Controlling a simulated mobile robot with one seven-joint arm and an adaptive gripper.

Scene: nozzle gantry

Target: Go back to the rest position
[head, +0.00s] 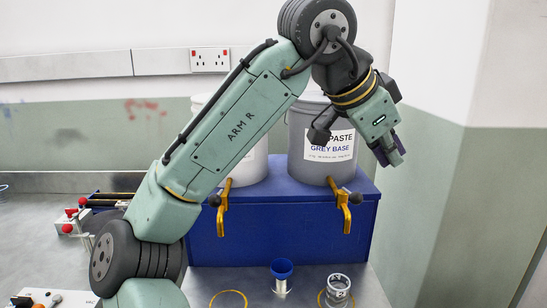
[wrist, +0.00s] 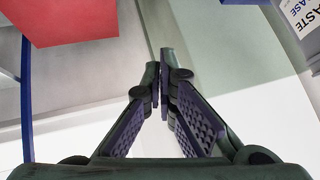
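My gripper (head: 388,153) is raised at the upper right of the head view, its fingers pointing down, in front of and to the right of the grey tub. In the wrist view my gripper (wrist: 162,95) has its two fingertips together, with no object between them. My arm rises from the lower left and bends over at the top.
A grey tub (head: 310,166) and a white tub (head: 251,163) stand on a blue box (head: 285,232), with yellow taps (head: 224,194) at its front. A wall corner is at right.

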